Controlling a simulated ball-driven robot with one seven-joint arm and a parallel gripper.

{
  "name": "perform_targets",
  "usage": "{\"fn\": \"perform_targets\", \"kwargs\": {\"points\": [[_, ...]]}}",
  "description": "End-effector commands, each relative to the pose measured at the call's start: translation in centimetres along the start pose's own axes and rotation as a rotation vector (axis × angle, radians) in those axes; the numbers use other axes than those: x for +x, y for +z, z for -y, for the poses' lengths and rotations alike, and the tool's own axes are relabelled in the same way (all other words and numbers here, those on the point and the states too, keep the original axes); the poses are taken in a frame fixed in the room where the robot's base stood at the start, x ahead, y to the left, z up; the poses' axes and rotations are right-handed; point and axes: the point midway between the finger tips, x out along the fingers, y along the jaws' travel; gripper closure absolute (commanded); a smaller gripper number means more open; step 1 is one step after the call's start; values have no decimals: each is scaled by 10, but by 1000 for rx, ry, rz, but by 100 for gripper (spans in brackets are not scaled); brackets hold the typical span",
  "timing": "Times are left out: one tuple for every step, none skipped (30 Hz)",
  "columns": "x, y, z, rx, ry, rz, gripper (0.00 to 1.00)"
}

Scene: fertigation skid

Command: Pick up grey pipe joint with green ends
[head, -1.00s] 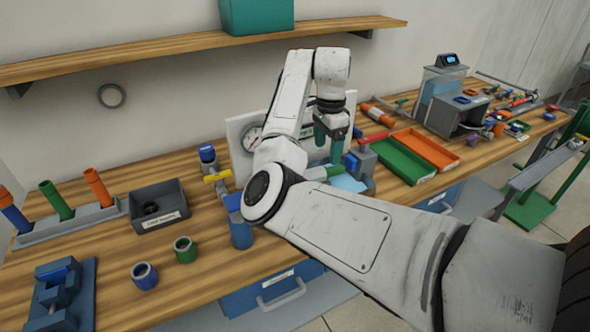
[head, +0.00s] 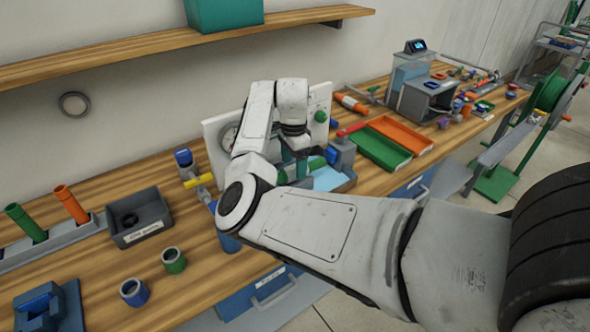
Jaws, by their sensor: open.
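My gripper (head: 295,162) points down over the bench's middle, in front of the white gauge board, with its teal fingers open. Beside the fingers, a green end (head: 317,163) shows, likely of the grey pipe joint with green ends; a bit of green also shows to the left, behind my arm. The joint's grey middle is hidden by the gripper and arm. I cannot tell whether the fingers are around it or above it. A light blue surface lies just right of and below it.
A grey and blue fitting (head: 341,155) stands close on the right. Green (head: 381,150) and orange (head: 402,134) trays lie beyond. A dark grey bin (head: 137,222), a green ring piece (head: 174,260) and a blue one (head: 134,292) are at left. A shelf (head: 150,55) hangs above.

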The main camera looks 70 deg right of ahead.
Motion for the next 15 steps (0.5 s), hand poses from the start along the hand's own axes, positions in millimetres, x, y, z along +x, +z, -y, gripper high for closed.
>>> {"fn": "perform_targets", "kwargs": {"points": [[6,0,-1,0,2,0,21],[10,0,-1,0,3,0,21],[13,0,0,0,2,0,21],[15,0,0,-1,1,0,21],[17,0,0,-1,1,0,21],[18,0,0,0,0,0,21],[18,0,0,0,0,0,21],[19,0,0,0,0,0,21],[19,0,0,0,0,0,21],[19,0,0,0,0,0,21],[19,0,0,0,0,0,21],[19,0,0,0,0,0,21],[19,0,0,0,0,0,23],[19,0,0,0,0,0,26],[19,0,0,0,0,0,30]]}}
